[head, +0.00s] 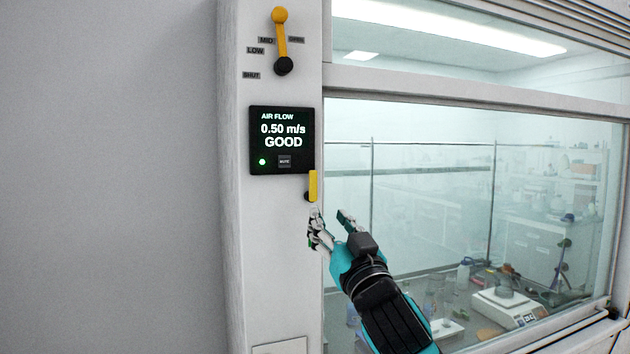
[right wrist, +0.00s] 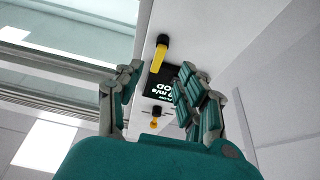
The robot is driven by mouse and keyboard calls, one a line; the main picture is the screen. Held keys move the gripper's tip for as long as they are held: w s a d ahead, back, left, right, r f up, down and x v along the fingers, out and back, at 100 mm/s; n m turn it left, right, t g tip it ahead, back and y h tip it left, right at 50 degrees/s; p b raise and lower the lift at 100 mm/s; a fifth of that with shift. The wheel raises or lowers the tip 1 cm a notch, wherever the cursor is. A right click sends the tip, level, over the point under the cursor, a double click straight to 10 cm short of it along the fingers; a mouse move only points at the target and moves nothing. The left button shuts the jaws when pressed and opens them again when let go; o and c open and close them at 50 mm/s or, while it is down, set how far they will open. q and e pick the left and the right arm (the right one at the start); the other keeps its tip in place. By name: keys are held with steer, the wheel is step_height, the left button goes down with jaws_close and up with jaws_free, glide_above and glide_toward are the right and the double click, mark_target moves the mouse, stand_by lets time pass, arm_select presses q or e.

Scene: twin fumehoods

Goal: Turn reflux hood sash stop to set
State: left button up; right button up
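The small yellow lever (head: 313,184), apparently the sash stop, is on the white hood post just below the air flow display. Its handle points straight up from a black pivot. In the right wrist view, which looks upside down, the yellow lever (right wrist: 157,63) shows between the spread fingers, with its black pivot above. My right gripper (head: 330,216) is open and empty, just below and right of the lever, apart from it in the head view. Its fingers also show apart in the right wrist view (right wrist: 163,82). No set marking is readable by the lever. My left gripper is not in view.
The air flow display (head: 282,140) reads 0.50 m/s GOOD. Above it is a larger yellow lever (head: 281,35) with labels MID, LOW, SHUT and one unclear. The glass sash (head: 430,150) is to the right, with a balance (head: 505,305) behind it. Bare wall lies left.

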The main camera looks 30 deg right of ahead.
mark_target(314, 196)
steer(key=p+x, duration=0.3)
steer(key=x, duration=0.4)
steer(key=shift+w+d+r, duration=0.15)
steer(key=shift+w+r, duration=0.05)
steer(key=shift+w, duration=0.15)
steer(key=shift+w+d+p, duration=0.1)
steer(key=shift+w+p, duration=0.2)
steer(key=shift+w, duration=0.2)
jaws_close()
